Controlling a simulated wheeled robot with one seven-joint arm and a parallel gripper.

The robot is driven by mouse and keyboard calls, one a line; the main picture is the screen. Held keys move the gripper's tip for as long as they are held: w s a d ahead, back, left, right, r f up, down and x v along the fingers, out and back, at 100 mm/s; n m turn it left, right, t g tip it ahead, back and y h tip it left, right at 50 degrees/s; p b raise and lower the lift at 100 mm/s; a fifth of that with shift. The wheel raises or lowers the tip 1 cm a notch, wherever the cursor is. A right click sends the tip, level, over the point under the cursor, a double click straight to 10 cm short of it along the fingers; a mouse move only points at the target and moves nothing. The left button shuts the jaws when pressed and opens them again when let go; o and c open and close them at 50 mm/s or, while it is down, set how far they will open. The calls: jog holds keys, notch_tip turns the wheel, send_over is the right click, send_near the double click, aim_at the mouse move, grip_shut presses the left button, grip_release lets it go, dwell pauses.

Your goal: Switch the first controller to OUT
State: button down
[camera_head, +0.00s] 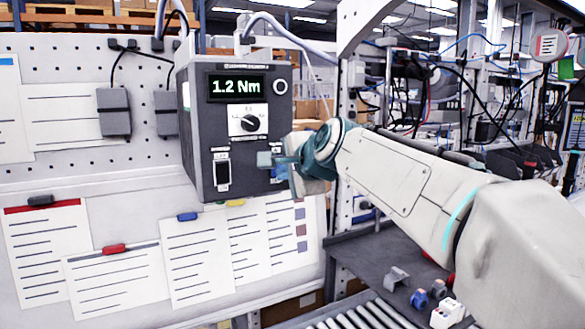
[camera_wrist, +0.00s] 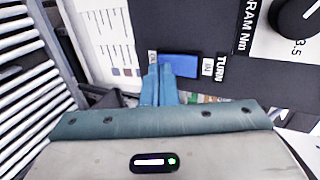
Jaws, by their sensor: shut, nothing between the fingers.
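My gripper (camera_head: 264,160) is in front of the lower right of the controller, partly hiding a blue switch. The wrist view shows this blue switch (camera_wrist: 181,67) between small white labels, with "TURN" lettering beside it. My shut blue fingers (camera_wrist: 160,72) are at one end of it; I cannot tell whether they touch it. The switch's setting is not readable.
Paper sheets (camera_head: 198,258) with coloured clips hang below the controller. Cables run from its top. A dark shelf (camera_head: 375,255) with small parts and a roller conveyor (camera_head: 350,318) lie at the lower right. Free space lies in front of the board at left.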

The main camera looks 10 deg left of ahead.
dwell(0.3)
jog(key=shift+w+a+b, duration=0.15)
jog(key=shift+w+b, duration=0.05)
jog(key=shift+b, duration=0.7)
jog(key=shift+r, duration=0.1)
jog(key=shift+r+p, duration=0.75)
jog(key=shift+f, duration=0.1)
jog(key=shift+s, duration=0.15)
jog(key=f+b+v, duration=0.1)
jog(key=b+v, duration=0.3)
jog(key=v, duration=0.9)
jog(key=shift+s+d+r, duration=0.2)
jog(key=shift+s+d, duration=0.15)
jog(key=shift+d, duration=0.05)
